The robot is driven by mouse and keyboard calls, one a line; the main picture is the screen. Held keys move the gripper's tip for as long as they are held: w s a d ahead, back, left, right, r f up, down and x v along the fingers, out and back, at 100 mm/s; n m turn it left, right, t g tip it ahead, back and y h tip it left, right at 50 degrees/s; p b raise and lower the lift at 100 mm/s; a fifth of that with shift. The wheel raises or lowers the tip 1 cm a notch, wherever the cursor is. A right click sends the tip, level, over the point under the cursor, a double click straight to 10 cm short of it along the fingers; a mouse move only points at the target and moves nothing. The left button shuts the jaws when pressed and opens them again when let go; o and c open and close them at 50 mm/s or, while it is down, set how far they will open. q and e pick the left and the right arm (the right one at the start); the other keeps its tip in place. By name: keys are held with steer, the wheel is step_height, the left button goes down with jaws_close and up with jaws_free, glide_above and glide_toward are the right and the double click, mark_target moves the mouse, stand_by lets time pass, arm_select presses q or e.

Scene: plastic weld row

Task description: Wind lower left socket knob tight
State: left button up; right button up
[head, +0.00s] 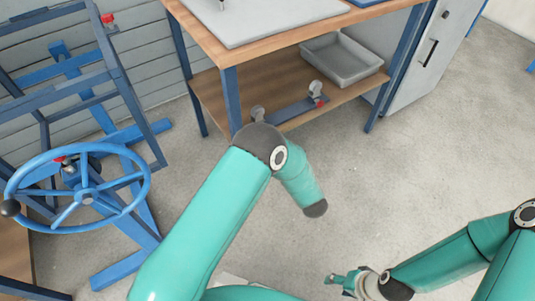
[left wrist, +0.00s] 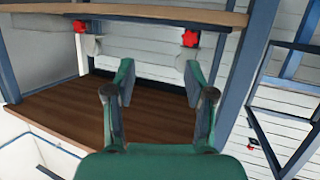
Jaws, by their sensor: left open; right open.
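The left wrist view looks turned over. It shows two red knobs with grey sockets on a blue bar along the lower shelf. The lower left socket knob (left wrist: 190,38) is at right there, above its grey socket (left wrist: 180,62). My open left gripper (left wrist: 158,80) has nothing between its fingers; one fingertip overlaps that socket in the picture, and I cannot tell if they touch. In the head view the left socket (head: 258,112) shows beside my left elbow, its knob hidden; the left gripper is out of sight. My right gripper (head: 338,280) is open and empty, low over the floor.
The other red knob (head: 320,102) is at the right end of the bar on the lower shelf (head: 215,90). A grey bin (head: 342,60) stands behind it. A blue table leg (head: 231,100) is close to the left socket. A blue handwheel (head: 78,190) stands at left.

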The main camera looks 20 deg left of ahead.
arm_select(q)
step_height(320, 180, down, 4)
steer(key=s+d+n+y+b, duration=0.2)
steer(key=d+n+y+b, duration=0.1)
steer(key=y+b, duration=0.35)
steer(key=w+a+g+b, duration=0.1)
steer(key=w+a+b, duration=0.6)
steer(key=a, duration=0.6)
steer(key=shift+w+a+r+n, duration=0.15)
steer(key=shift+w+r+n, duration=0.25)
steer(key=shift+w, duration=0.85)
arm_select(e)
step_height(320, 180, down, 16)
steer(key=shift+f, duration=0.25)
arm_select(q)
jaws_close()
steer(key=shift+n, duration=0.3)
arm_select(e)
steer(key=shift+r, duration=0.1)
